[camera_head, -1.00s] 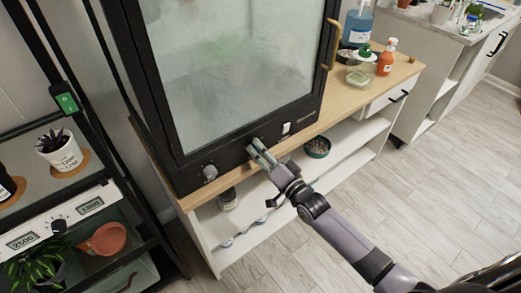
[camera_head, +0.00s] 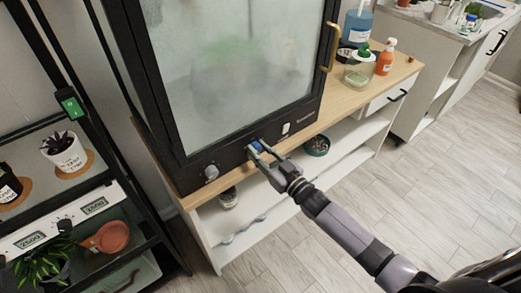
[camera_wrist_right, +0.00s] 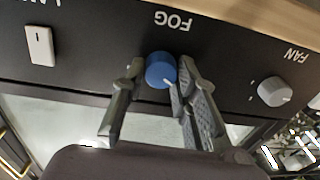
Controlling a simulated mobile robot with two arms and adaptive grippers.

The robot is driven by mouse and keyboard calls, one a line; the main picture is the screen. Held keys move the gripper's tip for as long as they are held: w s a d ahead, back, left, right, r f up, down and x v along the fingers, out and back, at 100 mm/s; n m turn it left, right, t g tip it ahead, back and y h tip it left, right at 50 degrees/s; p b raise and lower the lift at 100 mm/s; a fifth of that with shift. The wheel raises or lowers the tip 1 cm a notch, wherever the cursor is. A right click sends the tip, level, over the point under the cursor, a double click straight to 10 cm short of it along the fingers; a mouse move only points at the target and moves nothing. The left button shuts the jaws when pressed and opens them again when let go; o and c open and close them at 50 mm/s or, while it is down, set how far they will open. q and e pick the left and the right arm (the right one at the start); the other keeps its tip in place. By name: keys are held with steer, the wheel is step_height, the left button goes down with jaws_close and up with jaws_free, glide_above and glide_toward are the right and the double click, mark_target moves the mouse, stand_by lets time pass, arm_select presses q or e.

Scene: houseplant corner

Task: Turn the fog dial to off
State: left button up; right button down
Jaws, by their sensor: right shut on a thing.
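The fog dial (camera_wrist_right: 161,69) is a round blue knob on the cabinet's black front panel, under the upside-down label FOG in the right wrist view. A short pale mark shows on its lower right edge. It also shows small and blue in the head view (camera_head: 254,146). My right gripper (camera_wrist_right: 160,75) is shut on the dial, with one finger on each side of it. In the head view my right gripper (camera_head: 262,154) reaches the panel from the lower right. My left gripper is not in view.
The grey FAN dial (camera_wrist_right: 274,91) and a white rocker switch (camera_wrist_right: 40,45) flank the fog dial. The fogged glass door (camera_head: 235,75) is above. An orange spray bottle (camera_head: 386,57) and a jar (camera_head: 359,70) stand at the cabinet's right. The floor (camera_head: 430,190) is clear.

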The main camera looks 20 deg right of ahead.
steer(key=shift+n, duration=1.2)
steer(key=c, duration=1.3)
jaws_free()
steer(key=v, duration=1.2)
steer(key=shift+d, duration=0.1)
